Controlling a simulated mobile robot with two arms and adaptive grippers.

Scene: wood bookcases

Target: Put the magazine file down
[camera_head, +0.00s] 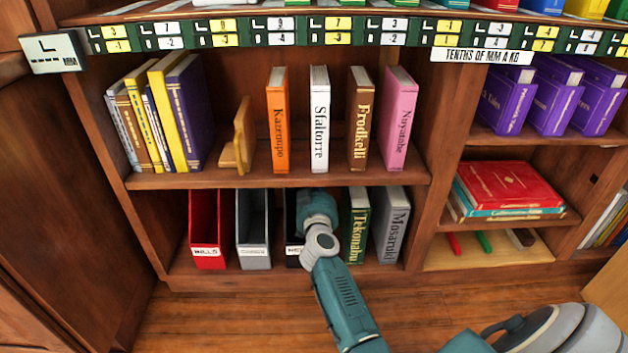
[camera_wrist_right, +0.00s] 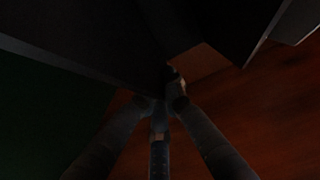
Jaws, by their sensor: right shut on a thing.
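The black magazine file (camera_head: 290,222) is on the lower shelf of the bookcase, upright, with a white label partly hidden at its front. My right arm covers most of it in the head view. In the dark right wrist view, my right gripper (camera_wrist_right: 168,92) has its fingers together at the lower edge of the dark file (camera_wrist_right: 95,35), shut on it. The file looks to be at or very near the shelf board; I cannot tell whether it bears fully on it. My left gripper is not in view.
A grey file (camera_head: 253,230) and a red file (camera_head: 207,228) stand to the left. A green book (camera_head: 355,225) and a grey book (camera_head: 392,225) stand close to the right. The shelf above holds a row of books and a wooden bookend (camera_head: 238,138).

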